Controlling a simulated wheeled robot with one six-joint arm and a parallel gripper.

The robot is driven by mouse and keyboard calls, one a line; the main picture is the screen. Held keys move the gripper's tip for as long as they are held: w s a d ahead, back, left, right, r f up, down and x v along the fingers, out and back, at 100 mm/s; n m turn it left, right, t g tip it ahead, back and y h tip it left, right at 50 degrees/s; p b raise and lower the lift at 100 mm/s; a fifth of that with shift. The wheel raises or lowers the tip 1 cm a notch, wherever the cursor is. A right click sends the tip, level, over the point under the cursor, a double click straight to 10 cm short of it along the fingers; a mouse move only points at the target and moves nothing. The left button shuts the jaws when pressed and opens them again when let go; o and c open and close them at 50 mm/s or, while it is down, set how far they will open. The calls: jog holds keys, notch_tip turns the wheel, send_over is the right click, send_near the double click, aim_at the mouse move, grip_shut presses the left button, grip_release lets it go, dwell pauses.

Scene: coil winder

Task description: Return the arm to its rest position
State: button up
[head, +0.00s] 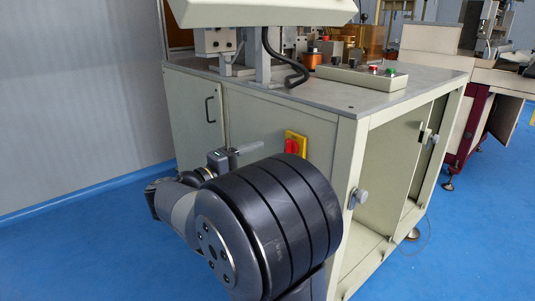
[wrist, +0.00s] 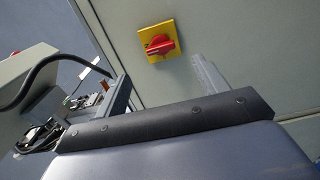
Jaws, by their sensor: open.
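My arm, with a large dark ribbed joint, stands folded in front of the coil winder's cabinet (head: 265,115) in the head view. My gripper (head: 236,155) shows behind that joint, in front of the cabinet's front panel and left of the red switch on its yellow plate (head: 296,144). Part of the gripper is hidden by my arm. In the wrist view my gripper (wrist: 165,85) is open, with nothing seen between its fingers. The red switch (wrist: 158,44) on its yellow plate shows beyond the fingers, apart from them.
The control box (head: 362,76) with buttons sits on the cabinet top, beside a black cable (head: 288,72). An open-sided frame with knobs (head: 361,196) is right of my arm. Another machine (head: 480,95) stands at the back right. Blue floor (head: 90,240) is clear on the left.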

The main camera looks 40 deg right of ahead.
jog(key=shift+s+a, duration=0.1)
jog(key=shift+a, duration=0.7)
jog(key=shift+d, duration=0.1)
jog(key=d+b, duration=0.2)
jog(key=d, duration=0.8)
jog(key=shift+w+d+b, duration=0.3)
jog(key=shift+w+d, duration=0.05)
jog(key=shift+w, duration=0.1)
jog(key=shift+a, duration=0.15)
